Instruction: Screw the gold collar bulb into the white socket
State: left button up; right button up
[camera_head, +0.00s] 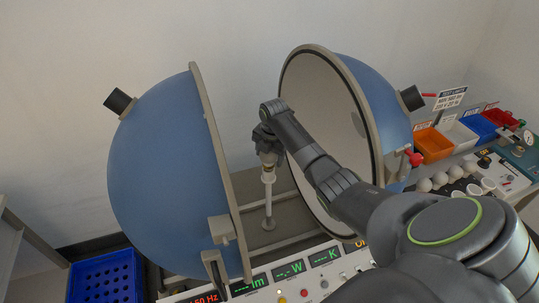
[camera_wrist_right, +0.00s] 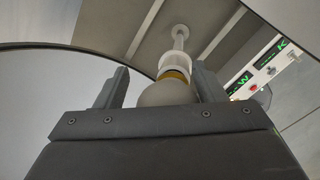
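The white bulb (camera_wrist_right: 165,93) with its gold collar (camera_wrist_right: 178,75) shows in the right wrist view. Its collar end is at the mouth of the white socket (camera_wrist_right: 179,59), in line with it; how deep it sits I cannot tell. The socket also shows in the head view (camera_head: 268,176), on top of a thin white post. My right gripper (camera_wrist_right: 160,82) is around the bulb, with a finger on each side. A narrow gap shows between the left finger and the bulb; the right finger overlaps its edge. In the head view my right gripper (camera_head: 267,146) hides most of the bulb. My left gripper is not in view.
Two blue hemispheres, left (camera_head: 160,175) and right (camera_head: 375,95), stand open around the post, and my right arm passes in front of the right one. A console with displays (camera_head: 290,270) lies in front. Spare bulbs (camera_head: 440,180) and coloured bins (camera_head: 432,145) are at right. A blue crate (camera_head: 105,280) is at lower left.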

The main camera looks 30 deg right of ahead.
aim_at(270, 165)
jog(key=shift+c, duration=0.5)
jog(key=shift+s+d, duration=0.1)
jog(key=c, duration=0.7)
jog(key=m, duration=0.4)
jog(key=shift+s+a+r+m+h, duration=0.1)
jog(key=shift+s+a+m+h, duration=0.1)
jog(key=shift+s+m+h, duration=0.1)
jog(key=m, duration=0.5)
jog(key=shift+s+a+g+h, duration=0.15)
jog(key=shift+s+g+h, duration=0.15)
jog(key=shift+s+g, duration=0.1)
jog(key=shift+o, duration=0.2)
jog(key=m, duration=0.4)
jog(key=m+g, duration=0.1)
jog(key=m, duration=0.2)
jog(key=shift+s+a, duration=0.35)
jog(key=m, duration=0.4)
jog(key=m+g, duration=0.1)
jog(key=m, duration=0.1)
jog(key=shift+s+a, duration=0.3)
jog(key=shift+s, duration=0.05)
